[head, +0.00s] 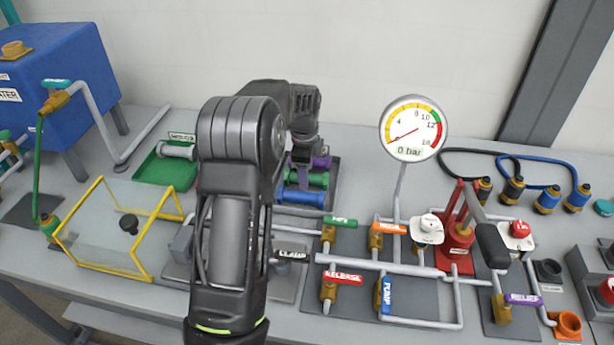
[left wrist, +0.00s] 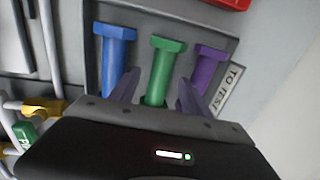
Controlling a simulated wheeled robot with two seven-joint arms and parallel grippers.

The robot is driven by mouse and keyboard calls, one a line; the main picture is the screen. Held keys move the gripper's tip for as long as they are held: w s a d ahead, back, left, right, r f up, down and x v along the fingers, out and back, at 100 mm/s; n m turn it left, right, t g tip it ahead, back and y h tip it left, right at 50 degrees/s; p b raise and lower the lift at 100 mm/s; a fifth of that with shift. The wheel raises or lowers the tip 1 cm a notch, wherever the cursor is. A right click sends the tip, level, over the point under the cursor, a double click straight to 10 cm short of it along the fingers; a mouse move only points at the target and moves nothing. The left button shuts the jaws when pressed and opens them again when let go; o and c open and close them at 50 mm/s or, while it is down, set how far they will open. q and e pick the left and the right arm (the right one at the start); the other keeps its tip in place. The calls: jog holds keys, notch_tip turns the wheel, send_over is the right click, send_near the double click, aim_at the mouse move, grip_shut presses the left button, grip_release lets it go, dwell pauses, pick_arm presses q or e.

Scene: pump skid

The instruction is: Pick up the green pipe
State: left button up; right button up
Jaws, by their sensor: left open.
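The green pipe (head: 318,179) lies in a grey tray between the blue pipe (head: 304,197) and the purple pipe (head: 322,162). In the left wrist view the green pipe (left wrist: 161,68) runs between the two fingers of my left gripper (left wrist: 159,90), with the blue pipe (left wrist: 114,45) to its left and the purple pipe (left wrist: 207,65) to its right. The left gripper is open, one finger on each side of the green pipe. Whether the fingers touch it, I cannot tell. In the head view the arm hides part of the tray. My right gripper is not in view.
The grey tray (head: 332,172) has a "TO TEST" label (left wrist: 229,88). A green tray (head: 150,178) with a pale pipe is to the left, near a yellow-edged clear box (head: 98,190). A gauge (head: 413,129), valves and pipework (head: 390,268) stand to the right.

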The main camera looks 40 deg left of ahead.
pick_arm(q)
jog(key=shift+w+a+f, duration=0.1)
jog(key=shift+a+f, duration=0.05)
jog(key=shift+f, duration=0.8)
grip_shut()
jog(key=shift+r, duration=0.1)
dwell(0.5)
